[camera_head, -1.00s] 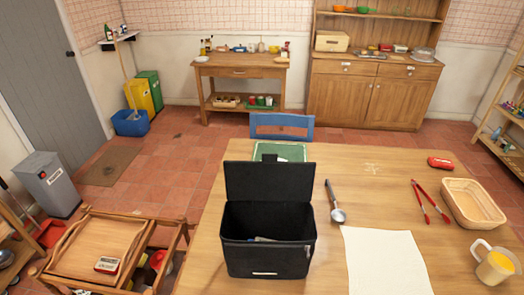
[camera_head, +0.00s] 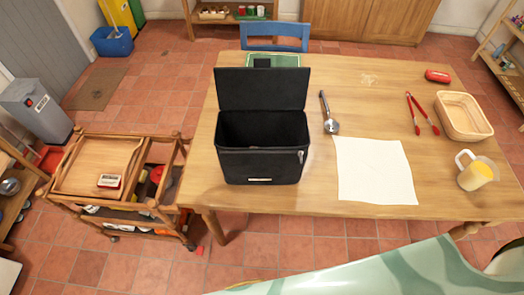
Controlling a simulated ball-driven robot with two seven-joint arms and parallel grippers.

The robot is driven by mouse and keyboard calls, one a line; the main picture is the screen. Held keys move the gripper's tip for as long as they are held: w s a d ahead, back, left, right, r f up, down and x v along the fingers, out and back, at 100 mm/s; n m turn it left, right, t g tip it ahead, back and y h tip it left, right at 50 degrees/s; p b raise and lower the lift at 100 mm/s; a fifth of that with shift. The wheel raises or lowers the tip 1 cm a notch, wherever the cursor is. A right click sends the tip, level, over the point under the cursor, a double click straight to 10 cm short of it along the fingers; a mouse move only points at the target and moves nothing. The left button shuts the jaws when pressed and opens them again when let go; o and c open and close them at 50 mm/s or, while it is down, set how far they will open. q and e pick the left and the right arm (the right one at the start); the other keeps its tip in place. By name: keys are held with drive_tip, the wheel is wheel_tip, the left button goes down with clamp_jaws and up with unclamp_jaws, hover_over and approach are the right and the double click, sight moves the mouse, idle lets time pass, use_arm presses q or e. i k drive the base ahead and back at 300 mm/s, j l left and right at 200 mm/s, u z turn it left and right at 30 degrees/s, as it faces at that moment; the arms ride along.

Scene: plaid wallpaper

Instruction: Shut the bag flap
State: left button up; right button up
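A black bag (camera_head: 260,165) stands upright near the left part of the wooden table (camera_head: 380,207). Its flap (camera_head: 262,90) is open and stands up along the far side, tilted back slightly. The bag's inside is dark, and I cannot make out what is in it. A small light label shows low on its front, and a small clasp shows at its right front edge. Neither of my grippers is in view.
A ladle (camera_head: 329,115), white cloth (camera_head: 375,170), red tongs (camera_head: 421,113), basket (camera_head: 464,117), yellow-filled jug (camera_head: 476,172) and red case (camera_head: 437,76) lie right of the bag. A green board (camera_head: 285,61) and blue chair (camera_head: 275,31) are behind. A wooden trolley (camera_head: 92,165) stands left.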

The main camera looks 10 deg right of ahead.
sight(261, 86)
drive_tip(key=l+u, duration=0.7)
drive_tip(key=i+l, duration=0.05)
drive_tip(key=l, duration=0.05)
